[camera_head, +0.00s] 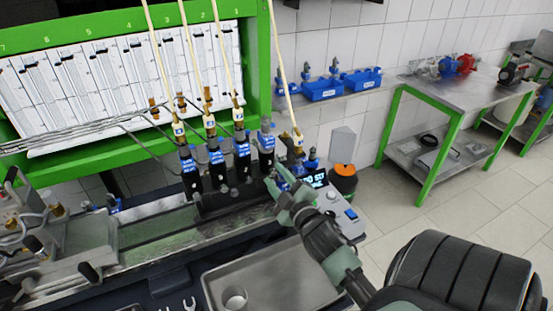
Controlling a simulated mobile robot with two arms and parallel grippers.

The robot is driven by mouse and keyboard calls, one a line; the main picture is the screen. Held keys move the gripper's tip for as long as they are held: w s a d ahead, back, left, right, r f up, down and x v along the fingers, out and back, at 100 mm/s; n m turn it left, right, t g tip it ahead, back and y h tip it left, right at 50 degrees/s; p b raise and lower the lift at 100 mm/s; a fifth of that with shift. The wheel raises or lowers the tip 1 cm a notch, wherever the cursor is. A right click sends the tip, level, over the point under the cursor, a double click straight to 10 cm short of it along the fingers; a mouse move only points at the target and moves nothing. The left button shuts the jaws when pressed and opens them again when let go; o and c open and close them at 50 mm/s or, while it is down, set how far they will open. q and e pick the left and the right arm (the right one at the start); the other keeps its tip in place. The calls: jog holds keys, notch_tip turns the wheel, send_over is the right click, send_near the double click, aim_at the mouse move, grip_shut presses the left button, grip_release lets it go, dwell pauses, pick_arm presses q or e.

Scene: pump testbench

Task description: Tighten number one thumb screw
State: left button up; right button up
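A row of upright black injectors with blue labels (217,160) stands in a holder on the bench. The board numbers above them fall from left to right, and the rightmost injector (267,143) is at the right end. Small screw-like parts show low on the front of the row; the number one thumb screw cannot be told apart clearly at this size. My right gripper (280,187), green-grey, is at the right end of the row, close in front of the rightmost injector. Its fingertips overlap the dark parts there, so grip or contact cannot be told. My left gripper is not in view.
A metal tray with a cup (234,298) lies in front of the bench. A control box with a lit display (316,180) and an orange-black container (343,180) are right of my gripper. Thin hoses hang above the injectors. A green-legged table (440,110) stands farther right.

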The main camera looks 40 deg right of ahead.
jog(key=shift+s, duration=0.1)
jog(key=b+v, duration=0.2)
jog(key=v, duration=0.5)
jog(key=shift+s, duration=0.25)
jog(key=shift+a, duration=0.15)
dwell(0.4)
